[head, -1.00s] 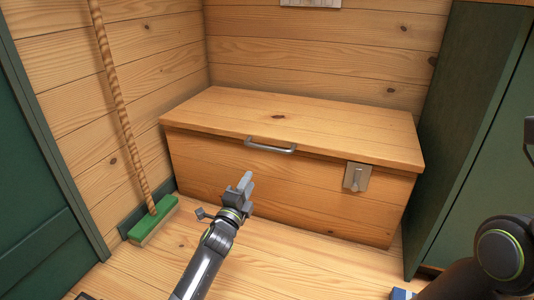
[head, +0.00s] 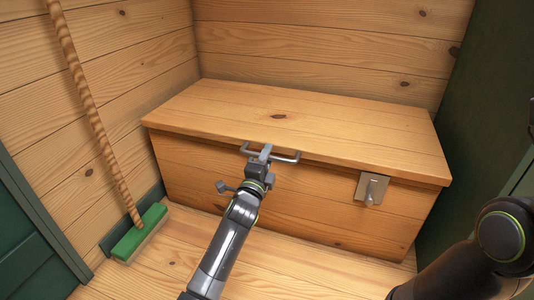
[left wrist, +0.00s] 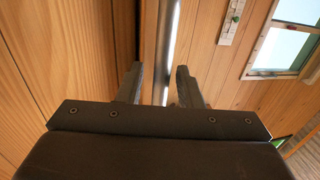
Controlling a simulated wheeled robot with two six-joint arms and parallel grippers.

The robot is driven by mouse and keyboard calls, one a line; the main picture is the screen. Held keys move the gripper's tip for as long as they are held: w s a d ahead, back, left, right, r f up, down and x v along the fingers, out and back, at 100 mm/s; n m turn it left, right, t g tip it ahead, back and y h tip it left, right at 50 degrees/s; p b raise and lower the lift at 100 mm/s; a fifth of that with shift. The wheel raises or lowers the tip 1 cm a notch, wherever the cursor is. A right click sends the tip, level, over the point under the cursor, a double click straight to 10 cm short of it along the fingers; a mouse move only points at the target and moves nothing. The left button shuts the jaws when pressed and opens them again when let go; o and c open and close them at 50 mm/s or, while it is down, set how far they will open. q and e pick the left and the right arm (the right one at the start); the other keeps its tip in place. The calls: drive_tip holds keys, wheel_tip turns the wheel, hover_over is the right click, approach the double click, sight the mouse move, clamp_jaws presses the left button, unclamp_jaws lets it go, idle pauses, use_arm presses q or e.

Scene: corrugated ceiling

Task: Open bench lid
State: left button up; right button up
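The wooden bench has a flat lid (head: 310,115), which is closed on its box (head: 300,205). A grey metal handle (head: 286,158) sits on the lid's front edge. My left gripper (head: 264,153) is at the handle's middle in the head view. In the left wrist view its two fingers (left wrist: 158,85) are apart, with the handle bar (left wrist: 168,45) running between them. I see a gap beside the bar, so the fingers do not grip it. Of my right arm only dark links show at the right edge; its fingers are out of view.
A metal latch plate (head: 371,189) is on the bench front, right of the handle. A broom with a green head (head: 140,233) leans against the left wall. Green panels stand at both sides. The floor (head: 185,255) before the bench is clear.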

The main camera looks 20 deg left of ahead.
use_arm(q)
drive_tip(key=shift+c, duration=0.3)
clamp_jaws()
drive_tip(key=shift+r, duration=0.15)
